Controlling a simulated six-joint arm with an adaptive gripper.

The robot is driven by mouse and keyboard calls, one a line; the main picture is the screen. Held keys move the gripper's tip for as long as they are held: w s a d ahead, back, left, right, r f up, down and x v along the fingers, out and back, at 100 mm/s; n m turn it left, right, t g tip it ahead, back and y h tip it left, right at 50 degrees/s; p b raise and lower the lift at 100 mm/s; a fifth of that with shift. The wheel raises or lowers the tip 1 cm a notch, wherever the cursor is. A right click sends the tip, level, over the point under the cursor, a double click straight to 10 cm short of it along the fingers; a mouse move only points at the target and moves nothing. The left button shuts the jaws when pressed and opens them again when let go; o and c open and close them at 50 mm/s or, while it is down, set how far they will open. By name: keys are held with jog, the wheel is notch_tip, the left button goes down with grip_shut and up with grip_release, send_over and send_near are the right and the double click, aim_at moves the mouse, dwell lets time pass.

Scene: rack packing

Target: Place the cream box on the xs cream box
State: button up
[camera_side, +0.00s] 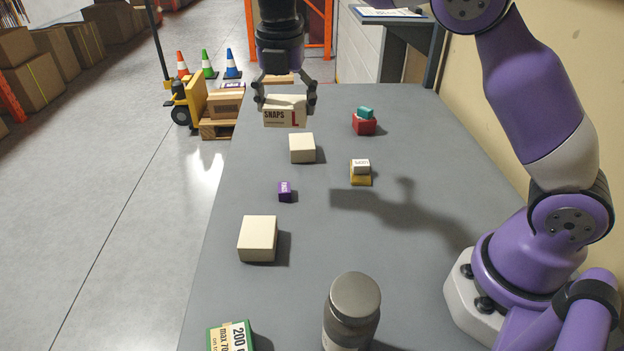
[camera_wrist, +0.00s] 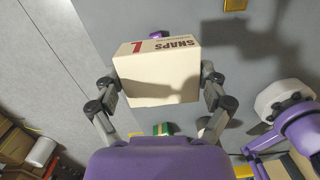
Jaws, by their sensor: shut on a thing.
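My gripper (camera_side: 287,103) is shut on a cream box (camera_side: 285,115) with dark "SNAPS" lettering and a red "L". The box is held level above the far part of the table, one finger on each side. In the wrist view the held box (camera_wrist: 157,80) sits between the fingers and hides what lies beneath it. A plain cream box (camera_side: 302,147) is on the table below and slightly right of it in the side view. A larger plain cream box (camera_side: 258,236) is nearer. A tiny cream block (camera_side: 361,166) with dark lettering rests on a yellow block (camera_side: 361,179).
A purple cube (camera_side: 285,191) stands mid-table. A teal block on a red box (camera_side: 364,127) is at the far right. A grey-capped bottle (camera_side: 352,310) and a green box (camera_side: 230,337) stand at the near edge. Grey table (camera_side: 340,230) is clear between them.

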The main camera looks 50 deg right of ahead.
jog(key=n, duration=0.1)
jog(key=w+n, duration=0.1)
jog(key=n, duration=0.2)
jog(key=shift+w+a+f+t, duration=0.25)
jog(key=shift+w+a+t, duration=0.05)
jog(key=shift+w, duration=0.1)
jog(key=shift+w+f+n, duration=0.15)
jog(key=shift+w+n, duration=0.1)
jog(key=shift+n, duration=0.45)
send_over(301, 140)
jog(key=f, duration=0.6)
jog(key=shift+s+a+f, duration=0.2)
jog(key=shift+s+f, duration=0.05)
jog(key=shift+f, duration=0.1)
jog(key=shift+d+f, duration=0.15)
jog(key=shift+f, duration=1.9)
jog(key=shift+f, duration=0.1)
jog(key=o, duration=1)
jog(key=shift+c, duration=0.2)
